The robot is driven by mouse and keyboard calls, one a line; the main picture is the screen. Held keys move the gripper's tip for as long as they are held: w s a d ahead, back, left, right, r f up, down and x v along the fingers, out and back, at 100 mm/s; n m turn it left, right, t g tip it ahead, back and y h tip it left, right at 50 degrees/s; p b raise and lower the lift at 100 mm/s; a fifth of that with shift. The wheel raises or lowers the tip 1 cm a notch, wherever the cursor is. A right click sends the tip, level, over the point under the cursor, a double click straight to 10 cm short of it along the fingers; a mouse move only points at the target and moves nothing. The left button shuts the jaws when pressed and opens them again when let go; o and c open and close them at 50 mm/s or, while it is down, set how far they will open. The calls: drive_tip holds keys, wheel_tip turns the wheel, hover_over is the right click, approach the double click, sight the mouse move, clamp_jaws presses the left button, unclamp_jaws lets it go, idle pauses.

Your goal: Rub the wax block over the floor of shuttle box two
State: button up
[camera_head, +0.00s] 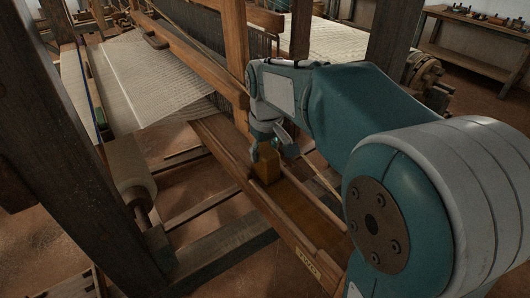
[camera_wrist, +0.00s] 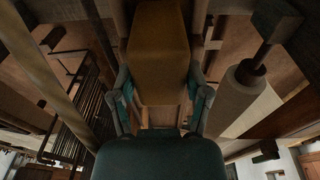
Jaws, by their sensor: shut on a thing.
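The wax block (camera_head: 266,164) is a yellow-brown block held by my gripper (camera_head: 268,150) in the head view. It also fills the upper middle of the wrist view (camera_wrist: 158,55), between the two fingers of my gripper (camera_wrist: 160,95). Shuttle box two (camera_head: 315,222) is the long wooden trough at the near end of the loom's beam, with a lettered label (camera_head: 307,262) on its outer side. The block is at the far end of the trough. I cannot tell whether its underside touches the floor, as the contact is hidden.
White cloth (camera_head: 150,78) is stretched on the loom at the left. A dark upright post (camera_head: 75,120) stands at the near left, beside a pale roller (camera_head: 133,184). A wooden loom upright (camera_head: 236,50) rises just behind my gripper. A bench (camera_head: 470,38) stands at the far right.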

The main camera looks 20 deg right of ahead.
drive_tip(key=shift+r, duration=4.85)
